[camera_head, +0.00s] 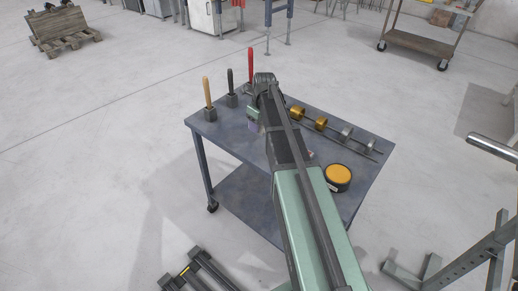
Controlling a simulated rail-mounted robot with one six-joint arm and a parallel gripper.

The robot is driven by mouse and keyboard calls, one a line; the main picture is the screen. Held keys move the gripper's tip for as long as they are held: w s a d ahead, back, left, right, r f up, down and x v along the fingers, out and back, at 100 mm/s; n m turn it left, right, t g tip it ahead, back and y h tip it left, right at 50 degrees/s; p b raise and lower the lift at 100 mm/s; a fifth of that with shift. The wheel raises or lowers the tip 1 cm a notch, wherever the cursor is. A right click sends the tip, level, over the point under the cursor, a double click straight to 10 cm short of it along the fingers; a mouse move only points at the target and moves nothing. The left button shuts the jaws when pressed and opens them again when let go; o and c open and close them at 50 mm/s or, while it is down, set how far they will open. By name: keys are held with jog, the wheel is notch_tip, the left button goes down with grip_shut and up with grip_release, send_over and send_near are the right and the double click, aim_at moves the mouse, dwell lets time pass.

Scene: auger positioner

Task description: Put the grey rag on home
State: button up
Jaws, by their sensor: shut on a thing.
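My gripper (253,117) is over the left-middle part of the blue-grey table (222,133), partly hidden behind my own arm. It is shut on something. A small greyish-purple piece (254,127) shows just below it and seems to be the grey rag, but its shape is mostly hidden. I cannot tell whether it touches the tabletop. No spot marked as home can be made out; part of the tabletop is hidden behind my arm.
A tan-handled tool (207,92), a black-handled tool (230,80) and a red-handled tool (250,65) stand upright in blocks along the back left edge. Brass and silver cylinders (321,123) line the right side. A round orange-topped tin (338,174) sits near the right front.

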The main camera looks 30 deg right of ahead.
aim_at(259, 140)
notch_tip(259, 140, down, 5)
jog(key=b, duration=0.4)
jog(key=shift+f, duration=0.2)
jog(key=shift+r, duration=0.35)
jog(key=shift+f, duration=0.25)
jog(key=o, duration=0.8)
jog(key=shift+r, duration=0.1)
jog(key=r+p, duration=0.4)
jog(key=s+r+p, duration=0.1)
jog(key=r+p, duration=0.7)
jog(key=shift+s+d+r, duration=0.2)
jog(key=shift+d+r, duration=0.05)
jog(key=shift+d, duration=0.05)
jog(key=s+a+n, duration=0.6)
jog(key=s+n, duration=0.1)
jog(key=n, duration=0.3)
jog(key=s+a+n, duration=0.7)
jog(key=n, duration=0.4)
jog(key=s+a+n+g, duration=0.1)
jog(key=s+a+n, duration=0.6)
jog(key=n, duration=0.3)
jog(key=shift+a+f+h, duration=0.1)
jog(key=shift+f+h, duration=0.15)
jog(key=shift+h, duration=0.05)
